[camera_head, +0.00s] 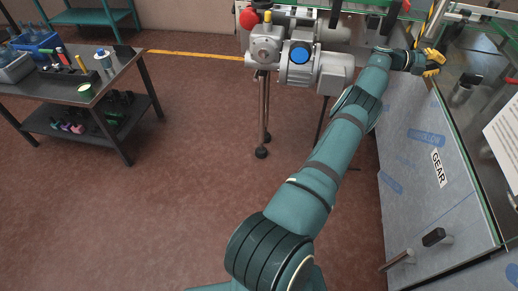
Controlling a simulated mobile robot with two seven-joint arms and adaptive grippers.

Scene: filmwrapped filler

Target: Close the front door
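A large machine cabinet stands on the right. Its pale grey-blue front panel (400,165) carries blue film prints and a white label reading GEAR (438,169). A black knob (434,237) and a metal bar handle (397,260) stick out near its lower end. A green glass edge (460,135) runs along the top of the panel. I cannot tell which part is the front door or how far it stands open. My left arm reaches across to the upper right. Its gripper with yellow fingers (433,63) is at the cabinet's far top edge; contact is unclear. My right gripper is out of view.
A grey machine unit with a blue cap (299,54) and a red knob (249,18) stands on legs behind my arm. A dark workbench (75,85) with tools and bins is at the left. The reddish floor (190,190) between is clear.

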